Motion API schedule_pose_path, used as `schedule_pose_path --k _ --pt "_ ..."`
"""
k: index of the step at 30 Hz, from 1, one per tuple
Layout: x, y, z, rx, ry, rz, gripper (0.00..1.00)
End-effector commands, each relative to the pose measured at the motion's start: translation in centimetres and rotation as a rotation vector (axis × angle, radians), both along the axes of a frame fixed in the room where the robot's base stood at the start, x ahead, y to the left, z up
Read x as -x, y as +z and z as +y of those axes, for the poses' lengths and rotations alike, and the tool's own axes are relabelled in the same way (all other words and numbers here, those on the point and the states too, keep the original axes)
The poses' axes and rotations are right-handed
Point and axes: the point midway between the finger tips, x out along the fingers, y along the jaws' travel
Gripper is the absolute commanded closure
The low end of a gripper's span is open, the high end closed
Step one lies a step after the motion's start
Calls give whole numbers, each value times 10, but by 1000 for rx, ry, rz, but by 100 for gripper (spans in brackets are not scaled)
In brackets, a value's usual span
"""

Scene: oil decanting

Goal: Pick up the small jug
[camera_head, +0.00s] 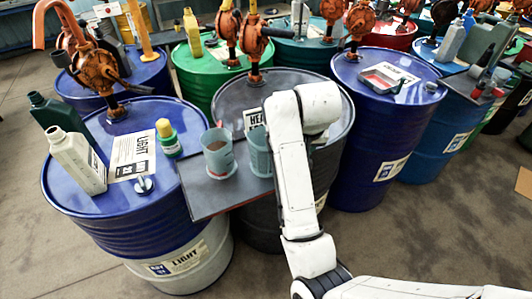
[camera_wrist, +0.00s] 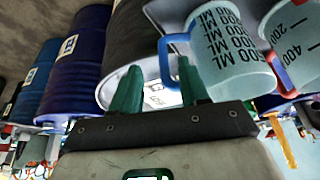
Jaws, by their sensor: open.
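Two translucent measuring jugs stand side by side on a grey board across the drums. In the wrist view one jug (camera_wrist: 222,48) has a blue handle and marks reading 500 ML, and the other (camera_wrist: 297,38) has a red handle. In the head view one jug (camera_head: 218,153) stands clear and the other (camera_head: 258,152) is partly behind my white arm. I cannot tell for sure which is the small one. My gripper (camera_wrist: 160,84) has two green fingers, open and empty. The blue handle appears between the fingertips, not gripped. The head view hides my gripper behind the arm.
The grey board (camera_head: 205,192) bridges a blue drum and a dark drum. The blue drum's top holds a white bottle (camera_head: 76,160), a dark green bottle (camera_head: 60,122) and a yellow-capped bottle (camera_head: 168,138). Orange pumps rise behind. Bare floor (camera_head: 440,225) lies at right.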

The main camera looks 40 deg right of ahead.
Motion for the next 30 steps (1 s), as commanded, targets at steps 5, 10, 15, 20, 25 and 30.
schedule_pose_path --k 5,10,15,20,25,30 --pt "-5 -13 -1 0 2 4 56" --pt "-14 -36 -5 -2 1 3 56" --pt "-19 -49 -8 -1 1 0 56" --pt "-19 -50 -9 0 1 -1 56" --pt "-19 -50 -9 0 1 -1 65" --pt "-19 -50 -9 0 1 0 82"
